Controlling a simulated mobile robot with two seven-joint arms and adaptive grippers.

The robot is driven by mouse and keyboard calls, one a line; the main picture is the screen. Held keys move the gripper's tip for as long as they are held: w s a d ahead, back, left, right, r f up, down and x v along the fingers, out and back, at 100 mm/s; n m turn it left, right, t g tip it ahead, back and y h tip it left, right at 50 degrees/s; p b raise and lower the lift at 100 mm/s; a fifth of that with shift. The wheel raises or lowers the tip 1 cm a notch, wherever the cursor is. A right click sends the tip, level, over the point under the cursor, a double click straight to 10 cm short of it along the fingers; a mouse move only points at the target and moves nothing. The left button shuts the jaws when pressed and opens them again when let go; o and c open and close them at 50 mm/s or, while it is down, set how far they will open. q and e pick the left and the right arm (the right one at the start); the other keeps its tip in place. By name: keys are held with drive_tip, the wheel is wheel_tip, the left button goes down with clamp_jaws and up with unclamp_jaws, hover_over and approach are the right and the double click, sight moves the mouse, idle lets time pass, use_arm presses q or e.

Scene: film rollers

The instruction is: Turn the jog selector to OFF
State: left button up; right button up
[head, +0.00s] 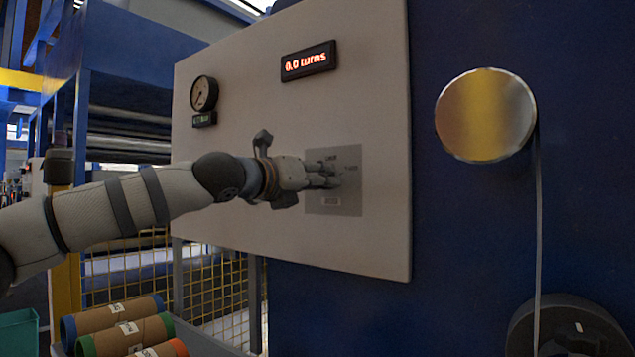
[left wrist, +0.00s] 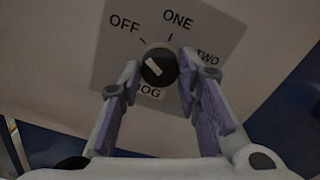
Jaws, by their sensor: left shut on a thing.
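The jog selector is a round black knob (left wrist: 158,66) on a grey plate (left wrist: 105,75), seen in the left wrist view. Labels OFF, ONE and TWO stand around its top, and a JOG label sits below it. The knob's white mark slants to the upper left, roughly toward OFF. My left gripper (left wrist: 160,72) has its two fingers on either side of the knob and is shut on it. In the head view my left gripper (head: 328,176) is at the plate (head: 347,203) and largely hides the knob. My right gripper is not in view.
The pale panel (head: 230,210) also bears a round gauge (head: 204,94) and a display (head: 308,61) reading 0.0 turns. A shiny roller (head: 485,115) with a strip hanging from it is at the right. Cardboard rolls (head: 120,318) lie at the lower left, near yellow mesh (head: 215,290).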

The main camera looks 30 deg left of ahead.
use_arm(q)
drive_tip(key=shift+f, duration=0.1)
drive_tip(key=o, duration=1.1)
drive_tip(key=shift+o, duration=0.2)
drive_tip(key=s+a, duration=0.1)
drive_tip(key=s, duration=1.1)
drive_tip(key=shift+a, duration=0.3)
drive_tip(key=shift+w, duration=0.1)
